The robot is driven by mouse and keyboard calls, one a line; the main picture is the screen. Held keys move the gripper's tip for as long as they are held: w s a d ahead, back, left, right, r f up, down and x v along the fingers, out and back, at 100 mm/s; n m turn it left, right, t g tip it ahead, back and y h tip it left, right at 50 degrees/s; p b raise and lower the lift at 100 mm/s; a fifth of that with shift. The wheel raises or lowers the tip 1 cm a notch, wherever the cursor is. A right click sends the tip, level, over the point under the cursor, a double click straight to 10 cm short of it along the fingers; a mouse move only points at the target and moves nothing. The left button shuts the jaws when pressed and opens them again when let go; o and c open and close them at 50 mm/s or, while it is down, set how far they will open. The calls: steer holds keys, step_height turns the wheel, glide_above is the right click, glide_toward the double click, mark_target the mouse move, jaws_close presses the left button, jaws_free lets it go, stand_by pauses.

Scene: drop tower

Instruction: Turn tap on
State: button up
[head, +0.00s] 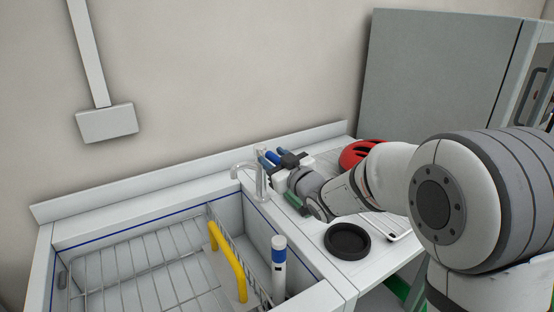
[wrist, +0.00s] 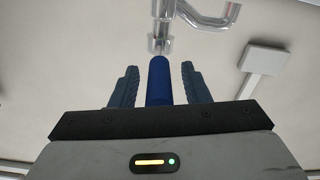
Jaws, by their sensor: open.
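The silver tap (head: 258,178) stands at the sink's back right corner with its curved spout over the basin. In the wrist view the tap (wrist: 205,17) is at the top, seen with its spout to the right. A blue cylindrical handle (wrist: 159,82) lies in line with the tap's silver stem, between my fingers. My gripper (wrist: 159,70) is open, with a gap visible on each side of the handle. In the head view my gripper (head: 274,160) is just right of the tap, and it partly hides the handle there.
The sink (head: 120,226) holds a wire rack, a yellow bar (head: 227,257) and a white-and-blue cylinder (head: 279,265). A black round dish (head: 347,240) sits on the right counter. A red object (head: 362,152) is behind my arm. A wall stands close behind the tap.

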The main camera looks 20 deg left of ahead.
steer(key=shift+c, duration=0.5)
jaws_close()
